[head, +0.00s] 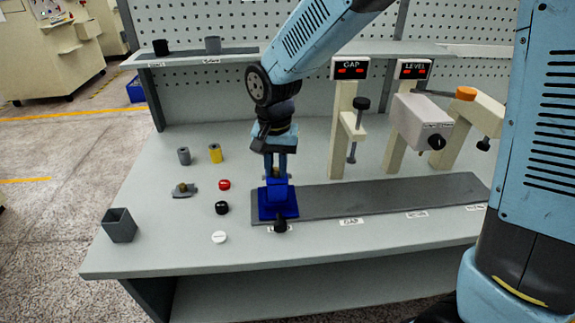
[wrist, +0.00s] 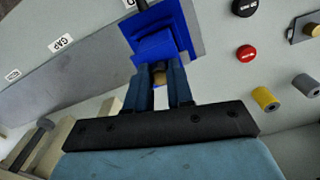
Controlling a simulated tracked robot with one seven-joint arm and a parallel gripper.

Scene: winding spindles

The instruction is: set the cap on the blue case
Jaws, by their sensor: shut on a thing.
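The blue case (head: 264,207) sits at the left end of a dark grey strip, with a raised blue block on its flat base. The case also shows in the wrist view (wrist: 183,35). My gripper (head: 277,178) points down over it, its fingers close around a small brass-coloured piece (wrist: 159,78) beside the raised block. I cannot tell whether this piece belongs to the case or to a cap. A red cap (head: 224,184), a black cap (head: 222,208) and a white cap (head: 219,237) lie apart on the table to the left.
The grey strip (head: 390,198) runs right. GAP (head: 350,69) and LEVEL (head: 413,70) stations stand behind it. A dark knob (head: 281,226) is at the case's front. Grey (head: 183,156) and yellow (head: 215,153) cylinders, a brass-knobbed grey part (head: 184,190) and an open box (head: 119,226) are left.

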